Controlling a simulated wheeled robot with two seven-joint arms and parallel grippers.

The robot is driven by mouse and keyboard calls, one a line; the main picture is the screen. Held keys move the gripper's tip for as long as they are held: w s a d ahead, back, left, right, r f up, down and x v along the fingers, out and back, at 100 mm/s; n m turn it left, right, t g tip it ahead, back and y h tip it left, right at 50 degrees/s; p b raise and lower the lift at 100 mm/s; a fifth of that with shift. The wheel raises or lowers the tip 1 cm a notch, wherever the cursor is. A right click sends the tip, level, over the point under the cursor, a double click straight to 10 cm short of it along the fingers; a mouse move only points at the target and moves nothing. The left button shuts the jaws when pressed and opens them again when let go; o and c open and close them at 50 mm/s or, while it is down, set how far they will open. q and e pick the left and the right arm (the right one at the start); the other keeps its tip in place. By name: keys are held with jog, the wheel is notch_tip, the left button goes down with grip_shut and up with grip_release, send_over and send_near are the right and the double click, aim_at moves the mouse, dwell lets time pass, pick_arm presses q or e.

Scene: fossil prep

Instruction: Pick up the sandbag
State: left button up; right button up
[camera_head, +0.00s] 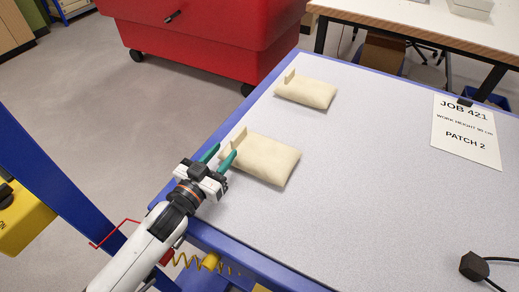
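Two cream sandbags lie on the grey table top. The nearer sandbag (265,160) lies near the table's left edge, with a small upright tab at its left end. The farther sandbag (307,92) lies behind it, also with a tab at its left end. My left gripper (226,150) has teal fingers spread apart and holds nothing that I can see. It is at the left end of the nearer sandbag, with its fingertips close to the tab. I cannot tell whether they touch. My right gripper is not in view.
The table (375,170) has a blue edge. A job sign (466,130) lies at the right, and a black block with a cable (474,266) is at the lower right. A red bin (200,40) stands behind. The table's middle is clear.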

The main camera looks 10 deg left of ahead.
aim_at(239, 132)
pick_arm(q)
jog(key=x, duration=0.8)
jog(key=shift+w+d+f+p, duration=0.1)
jog(key=shift+f+p, duration=0.05)
jog(key=shift+p, duration=0.15)
grip_shut()
dwell(1.0)
jog(key=shift+r, duration=0.3)
